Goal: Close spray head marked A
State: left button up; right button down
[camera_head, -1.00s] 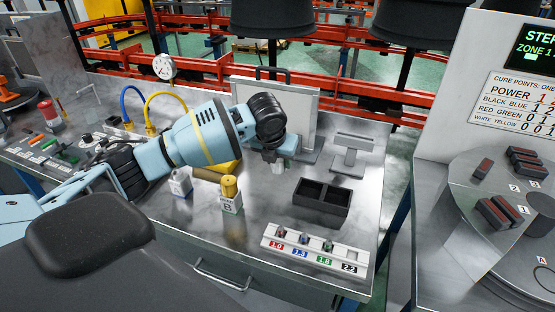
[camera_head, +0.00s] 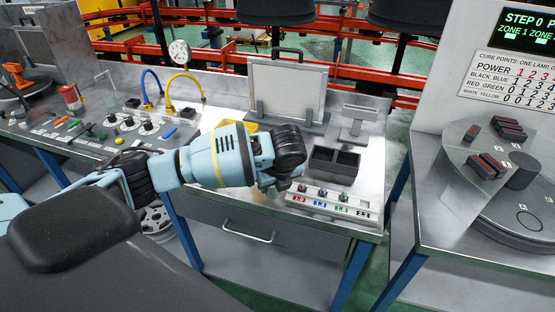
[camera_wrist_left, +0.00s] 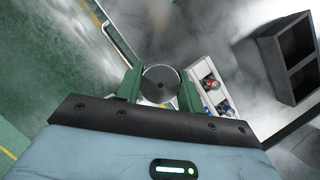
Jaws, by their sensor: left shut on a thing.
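My left gripper (camera_head: 281,186) is over the front part of the steel bench, just left of the nozzle rack. I cannot read any mark on this piece. No spray head marked A can be made out; my left arm covers that part of the bench in the head view. My right gripper is not in view.
The white rack (camera_head: 319,207) holds several small coloured pieces; it also shows in the left wrist view (camera_wrist_left: 196,72). A black two-compartment bin (camera_head: 336,172) stands behind it. A framed panel (camera_head: 262,90) stands at the back. The bench front edge is close to my gripper.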

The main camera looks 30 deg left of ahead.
pick_arm(q)
jog(key=s+d+f+n+g+h, duration=0.2)
jog(key=s+n, duration=0.6)
jog(key=n, duration=0.4)
jog(key=s+d+f+n+g+h, duration=0.1)
jog(key=s+d+f+n+g, duration=0.4)
jog(key=n, duration=0.7)
jog(key=shift+s+d+f+n+h, duration=0.15)
jog(key=shift+s+d+n+h, duration=0.25)
jog(key=shift+s+d, duration=1.35)
jog(key=shift+s+a, duration=0.5)
jog(key=shift+a, duration=0.1)
